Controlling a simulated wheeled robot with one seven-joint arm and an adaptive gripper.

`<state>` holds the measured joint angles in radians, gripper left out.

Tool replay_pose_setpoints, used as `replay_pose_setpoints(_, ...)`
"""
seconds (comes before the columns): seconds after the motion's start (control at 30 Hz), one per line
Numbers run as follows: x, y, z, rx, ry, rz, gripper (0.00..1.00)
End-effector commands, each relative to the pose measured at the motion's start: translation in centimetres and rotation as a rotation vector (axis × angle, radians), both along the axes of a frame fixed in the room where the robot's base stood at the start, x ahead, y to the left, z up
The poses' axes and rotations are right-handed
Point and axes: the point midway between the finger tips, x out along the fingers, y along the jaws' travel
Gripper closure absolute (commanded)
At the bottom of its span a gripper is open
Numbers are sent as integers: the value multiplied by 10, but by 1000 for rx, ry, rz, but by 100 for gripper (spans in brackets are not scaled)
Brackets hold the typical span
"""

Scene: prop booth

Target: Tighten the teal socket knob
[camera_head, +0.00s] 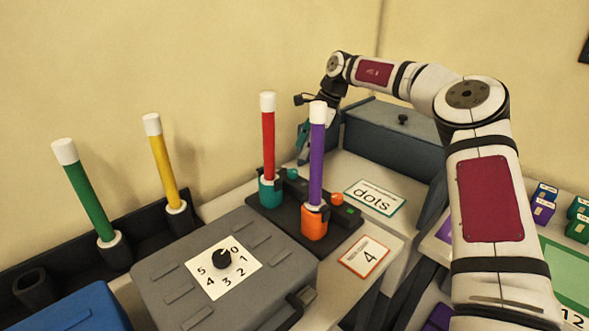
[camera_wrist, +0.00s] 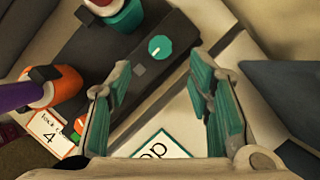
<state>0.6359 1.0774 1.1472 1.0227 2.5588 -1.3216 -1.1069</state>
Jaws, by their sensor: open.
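The teal knob (camera_head: 292,174) sits on the dark socket base (camera_head: 341,237), beside the teal socket (camera_head: 271,192) that holds an upright red rod (camera_head: 268,145) with a white cap. In the wrist view the knob (camera_wrist: 160,48) is a round teal disc with a white pointer mark, beyond the gap between my fingers. My gripper (camera_head: 304,146) is open and empty, with teal finger pads, beside and above the knob. In the wrist view my gripper (camera_wrist: 163,80) shows both fingers spread, apart from the knob. The orange socket (camera_head: 314,223) holds a purple rod (camera_head: 317,160).
An orange knob (camera_head: 337,199) sits on the same base. A grey case with a numbered dial (camera_head: 222,259) stands in front. A blue-grey box (camera_head: 392,133) stands behind, right of my gripper.

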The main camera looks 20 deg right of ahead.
Motion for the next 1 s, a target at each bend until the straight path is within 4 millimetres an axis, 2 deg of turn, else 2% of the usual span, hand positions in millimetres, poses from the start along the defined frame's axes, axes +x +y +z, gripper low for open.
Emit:
replay_pose_setpoints(0.03,1,4,-11,-2,2,2,53)
replay_pose_setpoints(0.2,4,17,-41,-1,2,1,53)
replay_pose_setpoints(0.4,7,26,-65,-2,0,0,53)
replay_pose_setpoints(0.6,8,30,-74,-2,0,0,53)
replay_pose_setpoints(0.87,8,30,-75,-2,0,0,53)
replay_pose_setpoints(1.0,8,30,-75,-2,0,0,85)
